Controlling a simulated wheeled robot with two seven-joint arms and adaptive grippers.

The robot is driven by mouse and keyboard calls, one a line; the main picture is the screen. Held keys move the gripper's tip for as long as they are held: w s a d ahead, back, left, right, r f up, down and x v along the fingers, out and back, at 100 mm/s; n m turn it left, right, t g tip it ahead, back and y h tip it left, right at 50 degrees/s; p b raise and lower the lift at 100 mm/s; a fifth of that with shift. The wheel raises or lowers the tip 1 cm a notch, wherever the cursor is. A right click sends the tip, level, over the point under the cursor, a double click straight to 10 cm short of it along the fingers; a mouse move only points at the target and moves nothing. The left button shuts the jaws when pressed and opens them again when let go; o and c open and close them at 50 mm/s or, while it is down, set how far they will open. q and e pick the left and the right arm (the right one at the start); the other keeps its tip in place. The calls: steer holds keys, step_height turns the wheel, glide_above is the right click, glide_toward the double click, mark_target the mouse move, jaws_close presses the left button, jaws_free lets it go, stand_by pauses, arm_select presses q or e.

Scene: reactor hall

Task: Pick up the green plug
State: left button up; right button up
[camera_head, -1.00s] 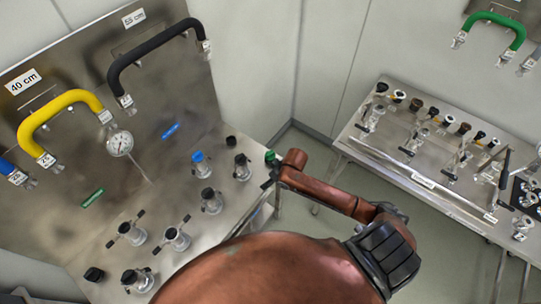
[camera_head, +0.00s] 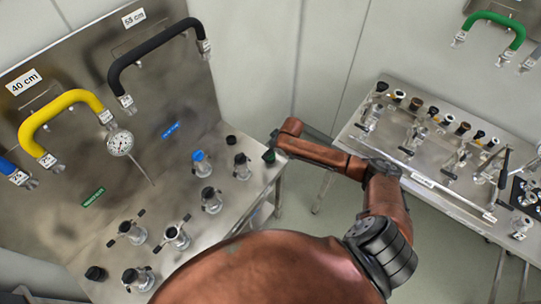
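The green plug (camera_head: 269,156) is a small dark-green cap at the right edge of the left metal bench, beside the valve fittings. My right gripper (camera_head: 272,143) is small and dark at the end of the copper arm and lies right at the plug. Its fingers are mostly hidden behind the wrist, so I cannot tell whether it touches or holds the plug. My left gripper is not in view.
A blue-capped fitting (camera_head: 200,163) and several black-capped fittings stand on the left bench (camera_head: 228,205). A black plug (camera_head: 231,140) lies near the back. The right bench (camera_head: 400,150) carries several plugs and valves. Floor shows between the benches.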

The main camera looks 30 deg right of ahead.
steer(key=shift+x, duration=1.3)
steer(key=shift+c, duration=0.4)
steer(key=c, duration=1.1)
